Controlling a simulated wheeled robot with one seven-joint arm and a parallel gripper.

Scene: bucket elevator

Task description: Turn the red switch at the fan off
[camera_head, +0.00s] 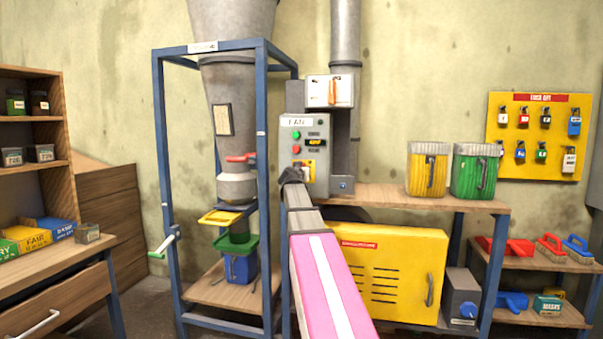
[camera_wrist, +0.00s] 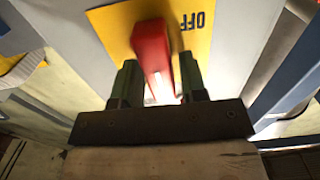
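The fan's grey control box (camera_head: 290,134), labelled FAN, is fixed in the middle of the head view. Low on its front is a yellow plate (camera_head: 309,165) with the switch, small and partly behind my gripper (camera_head: 292,175). In the wrist view, the red switch (camera_wrist: 152,48) stands out from the yellow plate (camera_wrist: 113,25), and its handle lies between my two dark green fingers (camera_wrist: 160,80). The word OFF shows upside down on the plate, right of the handle.
A blue frame with a hopper (camera_head: 229,95) stands left of the box. A wooden shelf (camera_head: 375,197) with yellow and green bins is to the right, above a yellow cabinet (camera_head: 400,245). A yellow lock board (camera_head: 540,110) hangs on the right wall.

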